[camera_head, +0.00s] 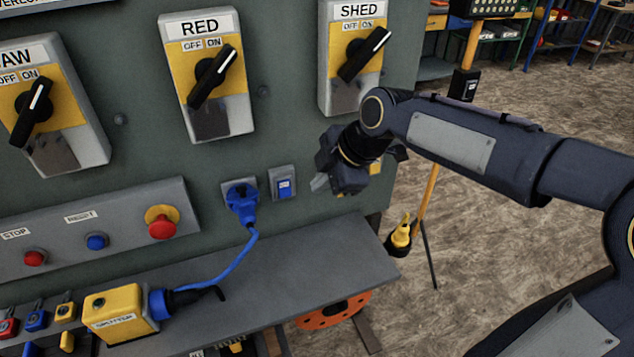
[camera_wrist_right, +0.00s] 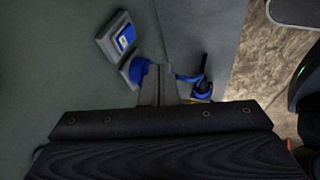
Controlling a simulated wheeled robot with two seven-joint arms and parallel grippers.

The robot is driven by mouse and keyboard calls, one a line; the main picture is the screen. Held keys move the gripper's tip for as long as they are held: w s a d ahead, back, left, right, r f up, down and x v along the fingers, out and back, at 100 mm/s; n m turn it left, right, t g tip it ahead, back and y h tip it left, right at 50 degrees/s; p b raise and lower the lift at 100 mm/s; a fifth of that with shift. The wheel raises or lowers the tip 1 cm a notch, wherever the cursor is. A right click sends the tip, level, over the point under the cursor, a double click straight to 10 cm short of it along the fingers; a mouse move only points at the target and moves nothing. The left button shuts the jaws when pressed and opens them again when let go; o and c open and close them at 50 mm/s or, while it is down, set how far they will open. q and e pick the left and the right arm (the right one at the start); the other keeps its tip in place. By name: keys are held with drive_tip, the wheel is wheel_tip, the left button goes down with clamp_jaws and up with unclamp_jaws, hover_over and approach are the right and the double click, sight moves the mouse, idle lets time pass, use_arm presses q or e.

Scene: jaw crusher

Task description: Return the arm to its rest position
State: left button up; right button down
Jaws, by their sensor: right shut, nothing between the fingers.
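My right arm (camera_head: 470,140) comes in from the right in the head view. My right gripper (camera_head: 322,183) is shut and empty, in front of the panel just right of the small blue switch (camera_head: 285,184). In the right wrist view the shut fingers (camera_wrist_right: 159,84) overlap the blue plug (camera_wrist_right: 137,71) in the picture; I cannot tell the gap between them. The blue plug (camera_head: 242,201) sits in the panel socket, and its blue cable runs down to a yellow box (camera_head: 118,312) on the shelf. My left gripper is not in view.
The panel carries rotary switches labelled RED (camera_head: 207,76) and SHED (camera_head: 353,55), and a STOP button (camera_head: 35,258). A grey shelf (camera_head: 330,262) juts out below. A yellow pole (camera_head: 428,195) stands at right. Open floor (camera_head: 510,240) lies beyond the panel's right edge.

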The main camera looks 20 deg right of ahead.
idle(0.3)
drive_tip(key=s+d+f+m+p, duration=0.1)
drive_tip(key=s+f+m, duration=0.1)
drive_tip(key=s+m, duration=0.7)
drive_tip(key=s+d+f+m+p, duration=0.1)
drive_tip(key=s+d+f+m, duration=0.1)
drive_tip(key=s+m, duration=0.8)
drive_tip(key=s+f, duration=0.1)
drive_tip(key=s, duration=0.2)
drive_tip(key=shift+f+m+t, duration=0.2)
drive_tip(key=shift+m+t, duration=0.1)
